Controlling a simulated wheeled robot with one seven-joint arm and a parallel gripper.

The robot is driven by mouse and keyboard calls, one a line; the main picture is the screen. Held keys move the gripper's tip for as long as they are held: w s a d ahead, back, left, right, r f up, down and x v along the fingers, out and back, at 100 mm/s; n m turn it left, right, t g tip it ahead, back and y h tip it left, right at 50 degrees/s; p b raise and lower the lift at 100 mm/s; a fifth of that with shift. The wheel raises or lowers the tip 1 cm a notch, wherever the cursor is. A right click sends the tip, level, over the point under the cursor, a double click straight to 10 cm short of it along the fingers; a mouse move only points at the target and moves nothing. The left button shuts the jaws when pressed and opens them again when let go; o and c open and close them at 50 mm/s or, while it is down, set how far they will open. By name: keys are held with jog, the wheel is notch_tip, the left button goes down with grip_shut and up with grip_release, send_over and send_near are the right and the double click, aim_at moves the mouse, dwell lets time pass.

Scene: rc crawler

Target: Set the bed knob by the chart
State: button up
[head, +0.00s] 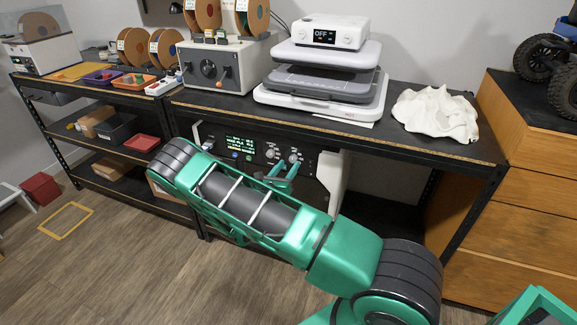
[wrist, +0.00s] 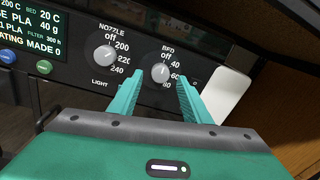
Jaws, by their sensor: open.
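The bed knob (wrist: 160,72) is a round, light grey dial on a dark panel, with marks off, 40, 60 and 80 around it. It also shows small in the head view (head: 293,158). I cannot read its pointer surely. My gripper (wrist: 159,84) is open, its two green fingers pointing at the panel, one on each side of the bed knob in the picture. I cannot tell whether they touch it. It reaches the panel in the head view (head: 283,172). A lit display (wrist: 30,28) carries lines of text. I cannot make out a separate chart.
The nozzle knob (wrist: 105,56) sits just left of the bed knob, close to the left finger. Blue and green buttons (wrist: 44,67) lie under the display. The panel is under the workbench (head: 440,145), whose top overhangs it.

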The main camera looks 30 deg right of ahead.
aim_at(293, 159)
jog(key=shift+x, duration=1.2)
jog(key=shift+a, duration=0.1)
jog(key=c, duration=1)
jog(key=shift+c, duration=0.2)
